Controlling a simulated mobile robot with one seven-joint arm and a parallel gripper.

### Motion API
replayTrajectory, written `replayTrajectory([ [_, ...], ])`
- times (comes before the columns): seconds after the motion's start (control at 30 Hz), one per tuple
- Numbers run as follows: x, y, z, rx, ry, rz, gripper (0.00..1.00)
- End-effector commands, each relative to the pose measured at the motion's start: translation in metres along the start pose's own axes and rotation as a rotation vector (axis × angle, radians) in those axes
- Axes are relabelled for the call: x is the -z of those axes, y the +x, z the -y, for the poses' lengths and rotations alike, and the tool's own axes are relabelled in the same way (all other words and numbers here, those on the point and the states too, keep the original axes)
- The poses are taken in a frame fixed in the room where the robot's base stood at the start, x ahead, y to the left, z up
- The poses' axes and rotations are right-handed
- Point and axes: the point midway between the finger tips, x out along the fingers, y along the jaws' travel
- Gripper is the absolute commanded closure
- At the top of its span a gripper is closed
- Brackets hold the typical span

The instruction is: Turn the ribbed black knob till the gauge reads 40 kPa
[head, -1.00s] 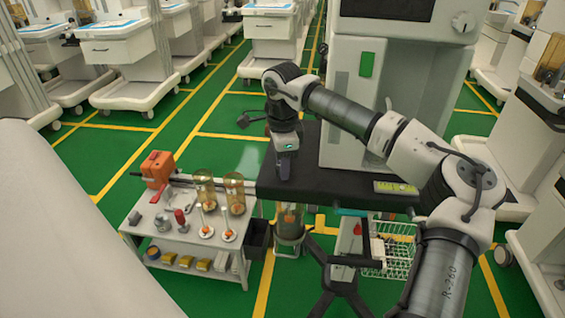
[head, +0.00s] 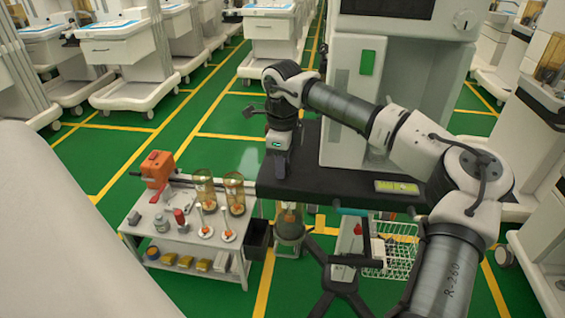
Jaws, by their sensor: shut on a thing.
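My gripper (head: 281,176) points down at the left end of the black worktop (head: 325,180) of the large grey machine. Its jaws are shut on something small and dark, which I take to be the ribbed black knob. The fingers and the dark worktop hide the knob, so its ribs and angle cannot be made out. No gauge face or kPa reading can be read in the head view.
A grey cart (head: 165,235) with an orange device (head: 157,168), amber jars and small bottles stands left of the worktop. The grey machine (head: 400,80) rises behind my arm. A white wire basket (head: 400,250) hangs below. Green floor is clear behind the cart.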

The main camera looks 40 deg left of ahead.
Motion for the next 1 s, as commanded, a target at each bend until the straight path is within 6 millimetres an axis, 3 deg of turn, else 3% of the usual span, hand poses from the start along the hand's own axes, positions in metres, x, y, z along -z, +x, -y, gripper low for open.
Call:
replayTrajectory([
  [0.37,0.0002,0.0000,0.0002,0.000,0.172,-0.001,0.89],
  [0.9,0.0003,-0.0002,0.0004,0.001,0.198,-0.001,0.89],
  [0.93,0.0003,-0.0002,0.0004,0.001,0.198,-0.001,0.62],
  [1.0,0.0002,-0.0002,0.0004,0.001,0.198,-0.001,0.53],
])
